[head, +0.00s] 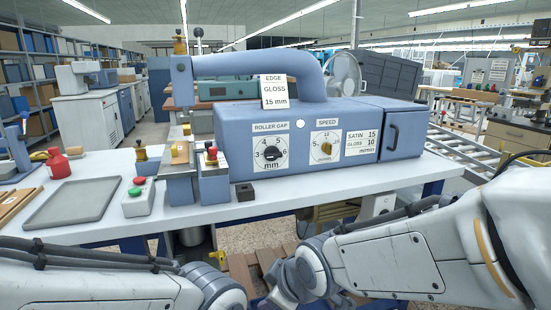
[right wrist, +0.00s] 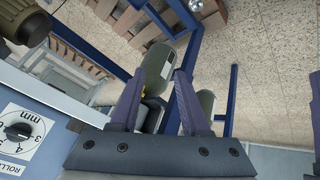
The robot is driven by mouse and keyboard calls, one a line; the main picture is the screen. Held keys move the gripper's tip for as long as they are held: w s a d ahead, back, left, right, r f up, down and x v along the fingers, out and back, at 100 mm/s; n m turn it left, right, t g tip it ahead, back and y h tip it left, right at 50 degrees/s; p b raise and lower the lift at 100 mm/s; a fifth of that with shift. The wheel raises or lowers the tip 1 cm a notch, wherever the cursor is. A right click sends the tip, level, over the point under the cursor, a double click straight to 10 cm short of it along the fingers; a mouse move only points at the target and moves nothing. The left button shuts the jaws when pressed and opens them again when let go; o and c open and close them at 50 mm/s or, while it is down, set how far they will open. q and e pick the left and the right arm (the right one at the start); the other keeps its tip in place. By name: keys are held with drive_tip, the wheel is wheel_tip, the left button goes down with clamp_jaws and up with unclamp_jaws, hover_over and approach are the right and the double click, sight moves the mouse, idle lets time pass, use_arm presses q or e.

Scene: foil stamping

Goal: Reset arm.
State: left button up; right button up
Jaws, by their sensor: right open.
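My right gripper (right wrist: 159,80) is in the right wrist view, with its two purple fingers apart and nothing gripped between them. It is below the table edge, with the floor and the blue table frame behind it. In the head view my right arm enters from the right and my left arm from the left, both low in front of the table. Neither gripper shows in the head view. The blue foil stamping machine (head: 345,108) stands on the white table (head: 100,181). It has a roller gap knob (head: 271,153) and a speed knob (head: 326,148).
A button box (head: 137,203) with green and red buttons, a grey tray (head: 73,200) and a red bottle (head: 58,163) are on the left. A small black block (head: 245,192) lies near the table's front edge. Dark cylinders (right wrist: 157,69) are under the table.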

drive_tip(key=s+d+f+m+g+h, duration=0.1)
drive_tip(key=s+d+f+m+g, duration=0.15)
drive_tip(key=s, duration=0.55)
drive_tip(key=s+d+f+m+g+h, duration=0.1)
drive_tip(key=s+d+m+g, duration=0.15)
drive_tip(key=s, duration=0.65)
wheel_tip(320, 180, up, 20)
drive_tip(key=g+p, duration=0.1)
drive_tip(key=p, duration=1.9)
drive_tip(key=shift+s+r+h, duration=0.2)
drive_tip(key=shift+h, duration=0.2)
drive_tip(key=shift+d, duration=0.1)
